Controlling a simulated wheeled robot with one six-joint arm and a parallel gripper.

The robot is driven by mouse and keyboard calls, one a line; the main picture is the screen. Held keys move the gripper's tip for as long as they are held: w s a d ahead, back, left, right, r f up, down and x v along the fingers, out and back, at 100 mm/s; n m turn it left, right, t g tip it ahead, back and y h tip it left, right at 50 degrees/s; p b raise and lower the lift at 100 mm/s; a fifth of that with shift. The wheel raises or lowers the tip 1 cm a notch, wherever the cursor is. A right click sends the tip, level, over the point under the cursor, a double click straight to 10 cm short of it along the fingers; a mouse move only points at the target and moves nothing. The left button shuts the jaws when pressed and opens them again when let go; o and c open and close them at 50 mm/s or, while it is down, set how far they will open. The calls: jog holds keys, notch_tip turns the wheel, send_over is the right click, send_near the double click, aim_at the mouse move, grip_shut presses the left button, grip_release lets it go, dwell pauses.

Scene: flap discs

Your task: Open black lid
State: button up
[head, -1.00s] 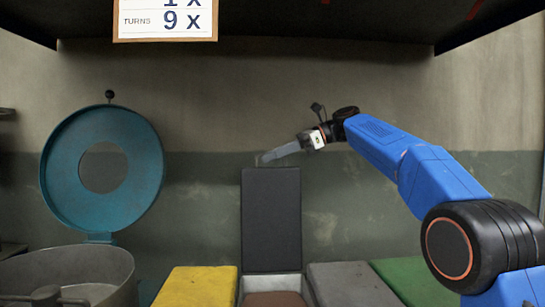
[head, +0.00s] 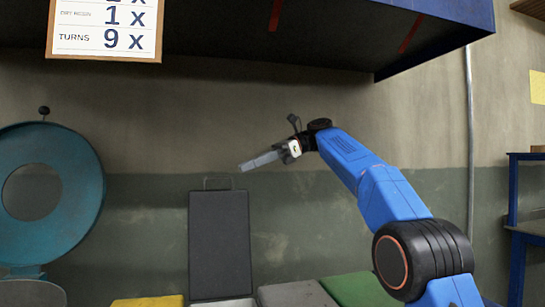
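The black lid (head: 220,243) stands upright, swung open at the back of its bin, with a thin wire handle (head: 217,183) on its top edge. Only a sliver of the bin's pale rim (head: 222,302) shows at the bottom of the view. My gripper (head: 242,168) is above and to the right of the lid's top edge, pointing left, and looks apart from it. Its fingers show edge-on, so their opening cannot be made out. Nothing is seen hanging from it.
A yellow lid (head: 148,301) lies shut left of the black one; a grey lid (head: 297,294) and a green lid (head: 358,289) lie shut to the right. A round teal lid (head: 75,165) stands open at far left. A dark shelf (head: 300,50) hangs overhead, with a sign (head: 105,28).

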jog(key=v, duration=0.8)
dwell(0.4)
